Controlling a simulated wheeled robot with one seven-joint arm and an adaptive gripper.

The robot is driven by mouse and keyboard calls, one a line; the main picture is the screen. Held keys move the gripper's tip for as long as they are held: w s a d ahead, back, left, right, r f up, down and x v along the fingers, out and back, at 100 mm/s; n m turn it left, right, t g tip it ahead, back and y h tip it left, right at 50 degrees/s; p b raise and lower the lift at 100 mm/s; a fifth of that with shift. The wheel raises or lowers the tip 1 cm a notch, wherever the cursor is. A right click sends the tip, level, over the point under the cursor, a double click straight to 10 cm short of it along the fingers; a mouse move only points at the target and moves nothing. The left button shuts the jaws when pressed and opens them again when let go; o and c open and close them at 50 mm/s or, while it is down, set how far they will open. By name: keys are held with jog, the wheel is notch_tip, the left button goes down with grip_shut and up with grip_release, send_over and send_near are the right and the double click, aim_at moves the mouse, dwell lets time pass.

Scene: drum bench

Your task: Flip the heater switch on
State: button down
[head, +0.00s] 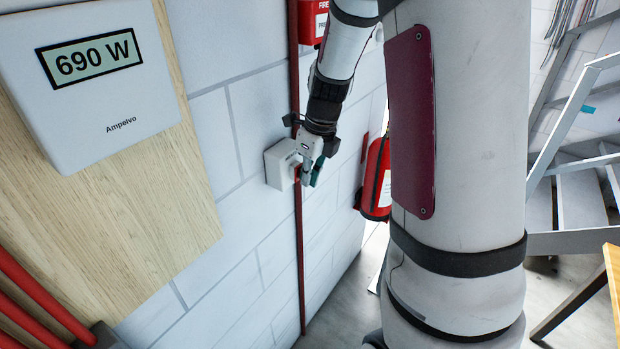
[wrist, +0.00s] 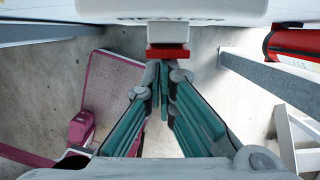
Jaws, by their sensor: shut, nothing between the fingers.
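A white switch box (head: 280,164) is fixed to the white block wall in the head view.
A white meter (head: 90,80) reading 690 W hangs on a wooden board (head: 170,175) at left. A red pipe (head: 298,240) runs down the wall by the box. A red fire extinguisher (head: 376,180) hangs beyond it. Metal stairs (head: 570,200) stand at right.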

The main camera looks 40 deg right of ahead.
jog(key=shift+p+v, duration=0.45)
jog(key=shift+v, duration=0.35)
jog(key=shift+w, duration=0.1)
